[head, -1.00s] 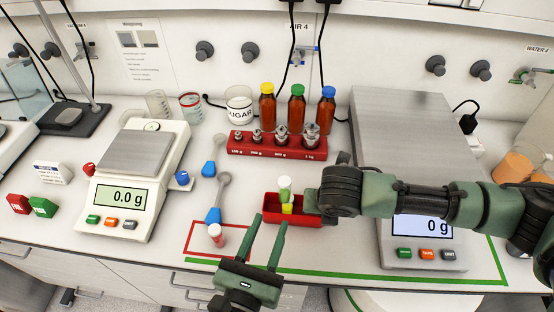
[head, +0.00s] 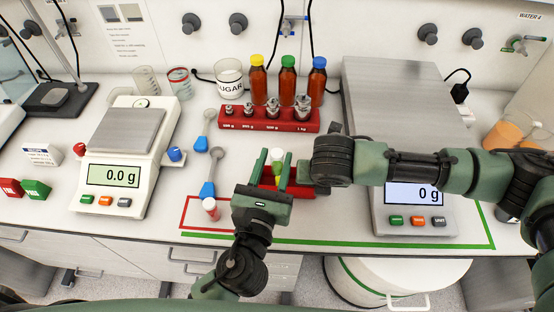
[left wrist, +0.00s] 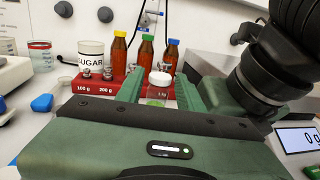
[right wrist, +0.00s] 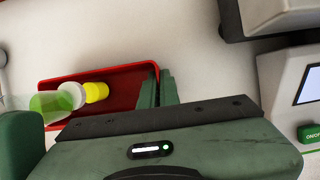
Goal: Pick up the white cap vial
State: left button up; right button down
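In the left wrist view the white cap (left wrist: 160,79) shows between the fingers with gaps at both sides. In the right wrist view the vial's green body (right wrist: 52,103) lies beside a yellow part (right wrist: 97,92); whether they are one piece I cannot tell. My right gripper (right wrist: 158,82) is shut on the tray's end wall.
Another white-topped vial with reddish contents (head: 211,209) stands in the red outline at left. A red weight block (head: 240,124) and capped brown bottles (head: 288,85) stand behind. Scales stand left (head: 128,150) and right (head: 400,110). My right arm crosses the right scale.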

pick_arm(q)
jog(key=shift+w+d, duration=0.2)
jog(key=shift+w, duration=1.05)
jog(key=shift+s, duration=0.1)
grip_shut()
